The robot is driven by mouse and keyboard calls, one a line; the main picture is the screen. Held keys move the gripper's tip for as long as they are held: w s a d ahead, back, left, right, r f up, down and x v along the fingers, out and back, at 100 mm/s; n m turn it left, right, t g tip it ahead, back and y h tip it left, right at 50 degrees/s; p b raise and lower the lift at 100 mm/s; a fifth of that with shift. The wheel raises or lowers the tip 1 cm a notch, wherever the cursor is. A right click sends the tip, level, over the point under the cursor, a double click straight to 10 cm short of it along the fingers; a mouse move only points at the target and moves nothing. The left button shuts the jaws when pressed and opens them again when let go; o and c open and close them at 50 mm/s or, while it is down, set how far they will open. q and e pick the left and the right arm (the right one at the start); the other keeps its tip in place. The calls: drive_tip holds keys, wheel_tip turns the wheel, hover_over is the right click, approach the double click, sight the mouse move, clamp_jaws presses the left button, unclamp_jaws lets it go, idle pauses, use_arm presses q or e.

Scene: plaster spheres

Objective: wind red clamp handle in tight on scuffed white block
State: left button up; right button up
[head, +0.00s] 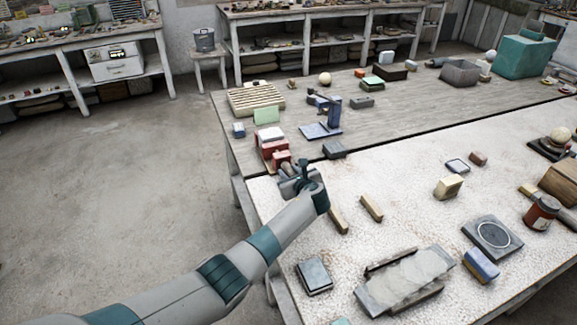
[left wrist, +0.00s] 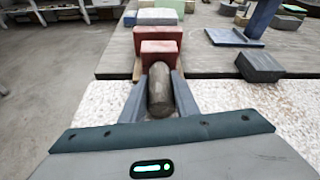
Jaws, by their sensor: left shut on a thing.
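The red clamp (head: 270,139) stands at the left edge of the tables; in the left wrist view its red blocks (left wrist: 160,47) are straight ahead. A grey-brown rounded handle (left wrist: 160,92) sticks out from the clamp toward me. My left gripper (head: 289,172) is at the clamp's near side, and in the left wrist view its two grey fingers (left wrist: 160,98) are closed around the handle's sides. A pale whitish block (left wrist: 157,16) shows just beyond the red blocks; its scuffs are too small to make out. My right gripper is not in view.
A dark grey block (head: 334,149) and a blue stand (head: 321,130) are right of the clamp. Two wooden strips (head: 371,208) lie near my left arm. A slatted wooden rack (head: 256,98) is behind. Open floor lies left of the table.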

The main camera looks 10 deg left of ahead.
use_arm(q)
drive_tip(key=shift+r+m+y+p, duration=0.15)
drive_tip(key=shift+m+y+p, duration=0.25)
drive_tip(key=shift+m, duration=0.3)
drive_tip(key=shift+m+g+y, duration=0.5)
drive_tip(key=shift+m, duration=0.4)
drive_tip(key=shift+f+m+g+y+b, duration=0.3)
drive_tip(key=shift+m+y+b, duration=0.2)
drive_tip(key=shift+m+b, duration=0.1)
drive_tip(key=shift+r+m+y+b, duration=0.1)
drive_tip(key=shift+m+y+b, duration=0.6)
drive_tip(key=shift+m+b, duration=0.5)
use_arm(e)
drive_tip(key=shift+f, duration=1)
use_arm(q)
drive_tip(key=o, duration=0.8)
drive_tip(key=shift+d, duration=0.1)
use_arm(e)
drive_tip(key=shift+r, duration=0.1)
